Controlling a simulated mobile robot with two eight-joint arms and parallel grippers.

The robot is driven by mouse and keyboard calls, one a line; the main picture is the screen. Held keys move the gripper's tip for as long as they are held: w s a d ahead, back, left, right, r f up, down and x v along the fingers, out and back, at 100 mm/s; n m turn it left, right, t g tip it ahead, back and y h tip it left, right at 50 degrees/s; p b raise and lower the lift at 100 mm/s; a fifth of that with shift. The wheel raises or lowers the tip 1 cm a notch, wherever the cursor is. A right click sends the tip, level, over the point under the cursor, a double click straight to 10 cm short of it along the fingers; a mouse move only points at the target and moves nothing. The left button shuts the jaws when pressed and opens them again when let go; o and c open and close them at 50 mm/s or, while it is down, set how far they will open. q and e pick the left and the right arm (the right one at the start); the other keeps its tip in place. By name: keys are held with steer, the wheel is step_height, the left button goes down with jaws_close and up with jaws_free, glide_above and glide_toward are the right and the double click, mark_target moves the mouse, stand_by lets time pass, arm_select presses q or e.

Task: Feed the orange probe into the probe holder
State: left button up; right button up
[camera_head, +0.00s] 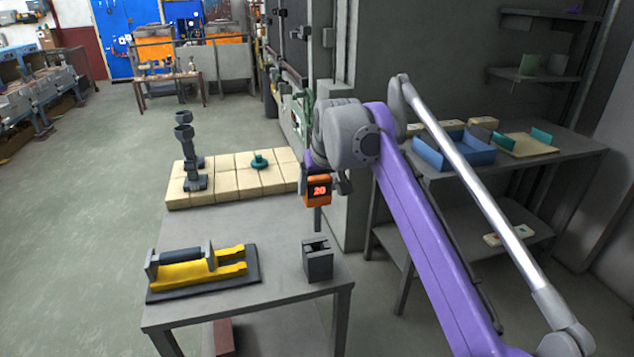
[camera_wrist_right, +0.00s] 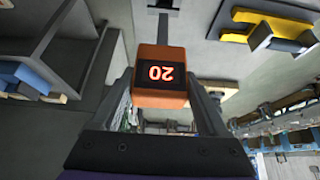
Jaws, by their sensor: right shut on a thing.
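The orange probe (camera_head: 318,191) has a dark face that reads "20", and a thin dark stem points down from it. My right gripper (camera_head: 325,183) is shut on the probe's body and holds it upright in the air. In the right wrist view the orange probe (camera_wrist_right: 161,76) sits between the two fingers. The probe holder (camera_head: 318,264), a small dark grey block with a slotted top, stands on the grey table near its right edge. The probe is above and apart from it. A grey block at the top of the right wrist view (camera_wrist_right: 163,6) appears to be the holder. My left gripper is out of view.
A yellow clamp-like tool (camera_head: 197,268) lies on a dark base left of the holder. Pale blocks (camera_head: 225,183) at the table's back carry a grey stand (camera_head: 190,160) and a green knob (camera_head: 260,160). A side bench with blue trays (camera_head: 455,155) is at right.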

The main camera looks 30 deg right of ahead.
steer(key=b, duration=0.4)
glide_above(318, 225)
steer(key=shift+w+f, duration=0.1)
steer(key=shift+f, duration=2.35)
steer(key=shift+f+b, duration=1.65)
steer(key=shift+f, duration=1.95)
steer(key=o, duration=1.4)
steer(key=p+v, duration=0.1)
steer(key=v, duration=1)
steer(key=shift+p, duration=0.3)
steer(key=shift+f, duration=0.1)
